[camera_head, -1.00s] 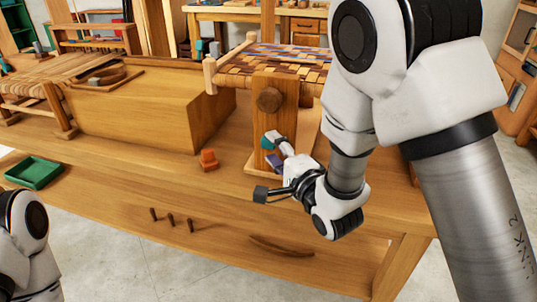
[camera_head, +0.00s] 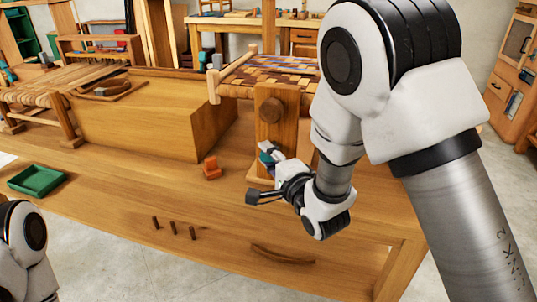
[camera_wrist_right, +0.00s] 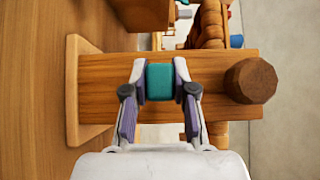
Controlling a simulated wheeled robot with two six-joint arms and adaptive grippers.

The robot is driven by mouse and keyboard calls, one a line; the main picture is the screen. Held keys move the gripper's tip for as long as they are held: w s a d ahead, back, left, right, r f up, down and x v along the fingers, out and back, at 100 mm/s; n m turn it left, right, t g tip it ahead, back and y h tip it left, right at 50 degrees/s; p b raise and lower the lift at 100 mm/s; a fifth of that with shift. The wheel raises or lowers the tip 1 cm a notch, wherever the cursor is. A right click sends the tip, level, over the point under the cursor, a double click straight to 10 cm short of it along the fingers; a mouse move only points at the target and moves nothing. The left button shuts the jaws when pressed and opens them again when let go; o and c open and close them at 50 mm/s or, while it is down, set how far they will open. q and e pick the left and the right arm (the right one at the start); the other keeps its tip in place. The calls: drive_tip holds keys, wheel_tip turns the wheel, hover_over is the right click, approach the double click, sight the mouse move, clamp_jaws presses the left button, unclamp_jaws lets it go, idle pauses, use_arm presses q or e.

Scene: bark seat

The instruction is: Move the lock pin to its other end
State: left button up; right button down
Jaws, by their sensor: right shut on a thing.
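The lock pin (camera_wrist_right: 160,82) shows as a teal block in the right wrist view, in front of an upright wooden post (camera_wrist_right: 100,88) of the seat frame. My right gripper (camera_head: 268,154) is shut on the teal block, one finger on each side. Any part of the pin behind the block is hidden, as is any slot it sits in. My left arm shows at the lower left; its gripper is out of view.
An orange block (camera_head: 211,168) sits on the bench left of the post. A green tray (camera_head: 38,180) lies at the left. A woven seat top (camera_head: 268,75) is above the post. Several small pegs and a curved handle show along the bench front.

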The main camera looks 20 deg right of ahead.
drive_tip(key=shift+s+a, duration=0.35)
drive_tip(key=shift+s, duration=0.1)
drive_tip(key=shift+w+d+f, duration=0.1)
drive_tip(key=shift+w+d, duration=0.05)
drive_tip(key=c, duration=0.9)
unclamp_jaws()
use_arm(q)
drive_tip(key=shift+s+a, duration=0.25)
drive_tip(key=shift+s, duration=0.05)
